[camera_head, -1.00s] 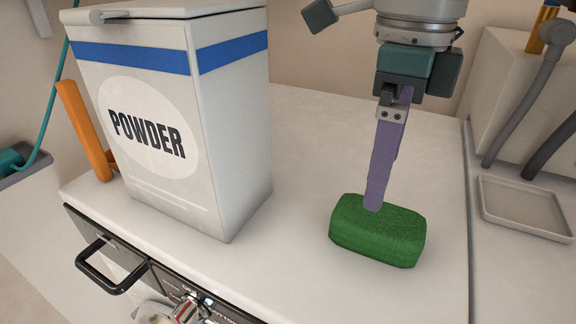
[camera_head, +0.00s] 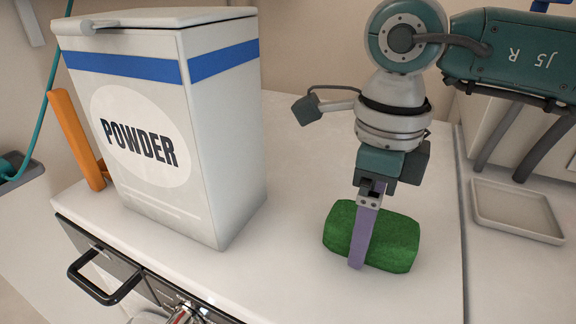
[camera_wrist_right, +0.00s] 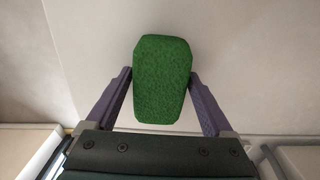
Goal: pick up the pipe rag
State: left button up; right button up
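The pipe rag, which I take to be the green, rough, block-shaped piece (camera_head: 398,243), lies on the white counter (camera_head: 310,285) right of the powder box. My right gripper (camera_head: 362,240) points down at it, one purple finger in front of its near side; the other finger is hidden there. In the right wrist view the rag (camera_wrist_right: 162,95) sits between the two spread fingers of my gripper (camera_wrist_right: 160,75). A thin gap shows on its left; on the right the fingertip is very close, and contact is unclear. My left gripper is not in view.
A large white box marked POWDER (camera_head: 235,150) stands to the left on the counter. An orange upright piece (camera_head: 78,140) is behind it. A shallow grey tray (camera_head: 518,208) lies at the right. A black drawer handle (camera_head: 100,285) sticks out at the front.

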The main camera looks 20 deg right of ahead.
jog(key=c, duration=1)
jog(key=shift+r, duration=0.1)
notch_tip(320, 180, up, 20)
jog(key=shift+f+p, duration=0.1)
jog(key=shift+p, duration=1)
